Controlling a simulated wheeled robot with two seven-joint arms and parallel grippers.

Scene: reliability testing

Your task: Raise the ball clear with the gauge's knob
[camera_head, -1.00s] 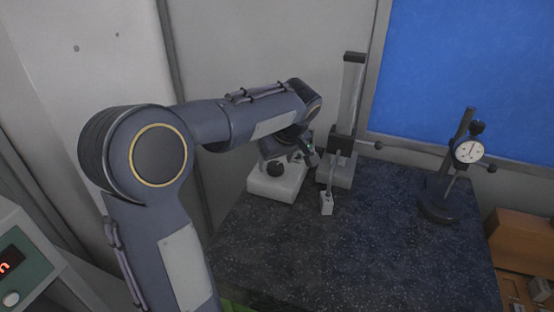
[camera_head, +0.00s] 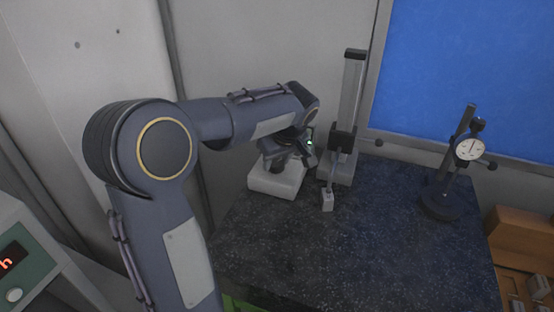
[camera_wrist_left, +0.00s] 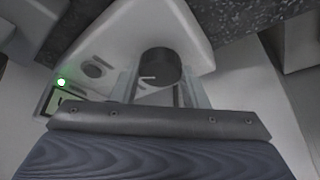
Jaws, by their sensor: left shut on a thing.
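A pale gauge unit (camera_head: 277,183) stands at the back left of the dark table, with my left gripper over it. In the left wrist view its black round knob (camera_wrist_left: 160,67) carries a short white mark. My left gripper (camera_wrist_left: 165,92) has a finger on either side of the knob and is shut on it. Beside the unit stands a tall column (camera_head: 351,95) with a black slider (camera_head: 342,142). A thin stylus runs down from the slider to a small pale block (camera_head: 327,203). The ball is too small to make out there. My right gripper is not in view.
A dial indicator (camera_head: 469,149) on a black stand is at the right of the table (camera_head: 350,250). A wooden box (camera_head: 522,238) stands beyond the right edge. The table's front and middle are clear. A blue panel (camera_head: 470,75) is behind.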

